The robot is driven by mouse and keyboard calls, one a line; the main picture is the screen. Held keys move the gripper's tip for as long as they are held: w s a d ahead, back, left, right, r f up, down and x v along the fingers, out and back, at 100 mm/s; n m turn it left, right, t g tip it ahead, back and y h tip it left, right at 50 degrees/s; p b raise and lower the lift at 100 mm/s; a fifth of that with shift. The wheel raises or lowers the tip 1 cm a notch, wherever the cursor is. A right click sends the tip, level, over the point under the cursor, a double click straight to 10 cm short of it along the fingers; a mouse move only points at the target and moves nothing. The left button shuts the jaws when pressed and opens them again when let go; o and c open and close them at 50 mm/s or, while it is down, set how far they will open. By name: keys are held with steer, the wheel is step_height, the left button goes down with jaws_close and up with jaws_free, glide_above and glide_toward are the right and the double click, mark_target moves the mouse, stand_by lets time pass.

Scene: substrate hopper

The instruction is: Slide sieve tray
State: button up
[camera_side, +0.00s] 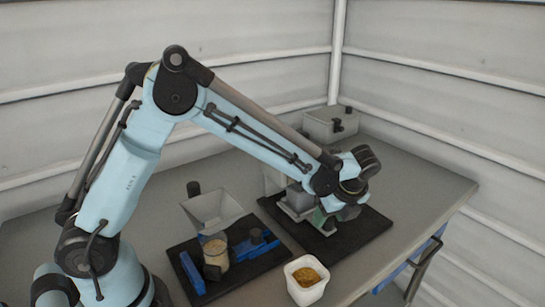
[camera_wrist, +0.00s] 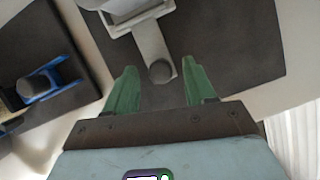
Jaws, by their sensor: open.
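The sieve tray is a light grey tray with a flat handle (camera_wrist: 148,38) that ends in a dark round knob (camera_wrist: 160,71), at the top middle of the wrist view. My gripper (camera_wrist: 158,68) is open, with its two green fingers apart. In the wrist view the knob appears between the fingertips, with gaps on both sides. I cannot tell whether the fingers are level with it. In the side view my gripper (camera_side: 325,218) is low over the right black base, and my wrist hides most of the tray (camera_side: 297,203).
A grey hopper (camera_side: 212,208) stands over a jar of pale grains (camera_side: 215,252) on the left black base with blue parts. A white tub of yellow-brown material (camera_side: 306,281) stands at the front. A grey box (camera_side: 330,122) is at the back. The table's right side is clear.

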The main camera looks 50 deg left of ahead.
mark_target(311, 213)
steer(key=shift+f, duration=0.15)
steer(key=shift+c, duration=0.2)
jaws_close()
steer(key=shift+a, duration=0.1)
steer(key=a, duration=0.5)
steer(key=shift+w, duration=0.15)
steer(key=shift+o, duration=0.2)
jaws_free()
steer(key=shift+d, duration=0.1)
